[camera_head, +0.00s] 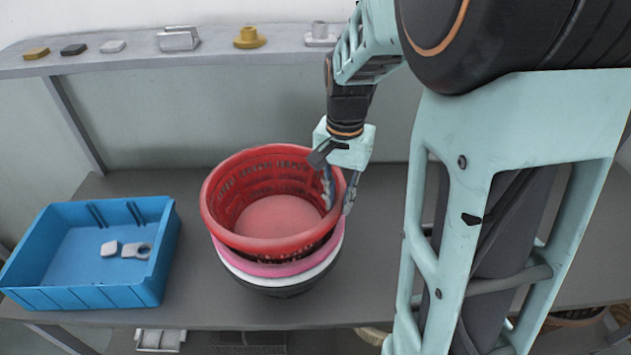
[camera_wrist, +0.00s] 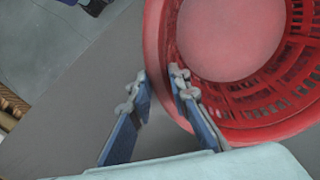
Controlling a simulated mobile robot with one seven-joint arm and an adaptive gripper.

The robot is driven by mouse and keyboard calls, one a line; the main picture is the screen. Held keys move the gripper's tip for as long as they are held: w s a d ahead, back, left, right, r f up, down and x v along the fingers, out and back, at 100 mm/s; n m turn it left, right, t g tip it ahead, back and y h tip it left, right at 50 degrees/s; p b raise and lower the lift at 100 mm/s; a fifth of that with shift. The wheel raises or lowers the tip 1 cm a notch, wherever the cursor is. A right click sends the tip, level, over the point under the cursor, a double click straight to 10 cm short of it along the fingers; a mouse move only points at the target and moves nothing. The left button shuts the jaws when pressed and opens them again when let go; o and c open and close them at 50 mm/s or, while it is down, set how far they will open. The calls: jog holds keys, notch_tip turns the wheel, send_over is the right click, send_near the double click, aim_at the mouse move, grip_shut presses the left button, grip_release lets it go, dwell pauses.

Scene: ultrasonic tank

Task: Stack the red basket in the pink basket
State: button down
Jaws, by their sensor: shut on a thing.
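The red basket (camera_head: 225,181) sits upright at the top of a stack in the middle of the table. The pink basket (camera_head: 285,268) shows as a rim below it, with the lower part of the red basket inside it. My gripper (camera_head: 338,196) is at the right side of the red basket, one finger inside and one outside its wall. In the wrist view my gripper (camera_wrist: 163,97) is shut on the rim of the red basket (camera_wrist: 161,60). The red basket's underside and most of the pink basket are hidden.
A white basket (camera_head: 300,280) and a black basket (camera_head: 290,292) show under the pink one. A blue bin (camera_head: 85,297) with small light parts stands to the left. A shelf (camera_head: 140,61) with several small parts runs along the back.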

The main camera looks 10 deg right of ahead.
notch_tip(320, 180, down, 4)
jog(key=shift+w+f, duration=0.1)
jog(key=shift+f, duration=0.1)
jog(key=c, duration=1.8)
grip_release()
notch_tip(320, 180, up, 12)
jog(key=shift+r, duration=0.1)
